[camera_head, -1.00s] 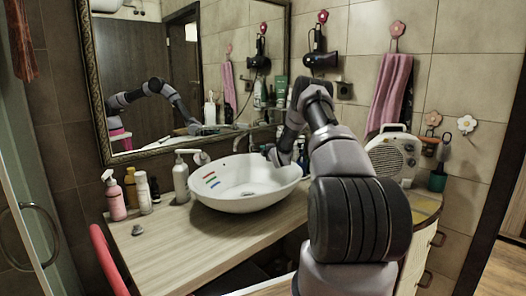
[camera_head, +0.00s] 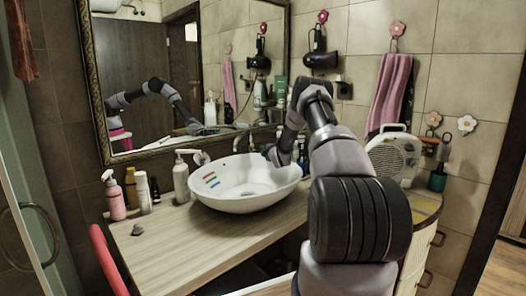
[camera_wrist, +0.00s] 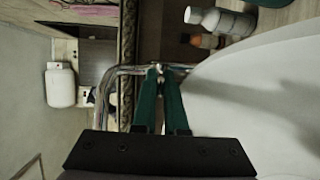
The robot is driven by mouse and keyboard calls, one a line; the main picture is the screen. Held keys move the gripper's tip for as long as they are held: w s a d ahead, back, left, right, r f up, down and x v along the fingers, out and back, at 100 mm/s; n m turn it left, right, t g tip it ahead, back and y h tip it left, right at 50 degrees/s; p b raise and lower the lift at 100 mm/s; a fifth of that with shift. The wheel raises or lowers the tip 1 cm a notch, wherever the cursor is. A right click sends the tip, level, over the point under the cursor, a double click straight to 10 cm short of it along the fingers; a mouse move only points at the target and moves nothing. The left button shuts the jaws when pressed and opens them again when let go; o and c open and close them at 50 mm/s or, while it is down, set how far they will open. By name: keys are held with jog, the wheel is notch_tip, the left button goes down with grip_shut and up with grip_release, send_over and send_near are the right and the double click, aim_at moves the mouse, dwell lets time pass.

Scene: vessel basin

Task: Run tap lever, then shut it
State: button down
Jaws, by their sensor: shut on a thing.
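The chrome tap (camera_wrist: 104,88) shows in the wrist view, a bent pipe running left from my fingertips beside the white basin. In the head view its thin spout (camera_head: 237,142) rises behind the bowl, partly hidden by my arm. My gripper (camera_wrist: 160,73) has its green fingers drawn together at the tips, shut on the small tap lever (camera_wrist: 159,68). The fingers cover most of the lever, so its angle is hard to tell. In the head view my gripper (camera_head: 268,153) is at the back right of the basin (camera_head: 240,203). I cannot make out any water.
A soap pump bottle (camera_head: 181,180) stands left of the basin, with a pink bottle (camera_head: 115,200) farther left. A radio (camera_head: 394,156) stands at the right. The mirror (camera_head: 190,60) is close behind the tap. The wooden counter (camera_head: 185,240) is mostly clear in front.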

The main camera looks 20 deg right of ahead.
jog(key=shift+w+a+r+g, duration=0.1)
jog(key=shift+a+r+g, duration=0.05)
jog(key=shift+r+g, duration=0.15)
jog(key=shift+w+r+n+g, duration=0.15)
jog(key=shift+r+n+g, duration=0.15)
jog(key=shift+r+g, duration=0.35)
jog(key=shift+w+r+g, duration=0.2)
jog(key=shift+r+g, duration=0.1)
jog(key=shift+g, duration=0.4)
jog(key=shift+w+r+g, duration=0.2)
jog(key=shift+r+g, duration=0.1)
jog(key=shift+g, duration=0.35)
jog(key=shift+a, duration=0.1)
jog(key=c, duration=1.2)
grip_release()
jog(key=shift+c, duration=0.2)
jog(key=v, duration=1)
jog(key=shift+s+r, duration=0.2)
jog(key=shift+s, duration=0.15)
jog(key=shift+a, duration=0.1)
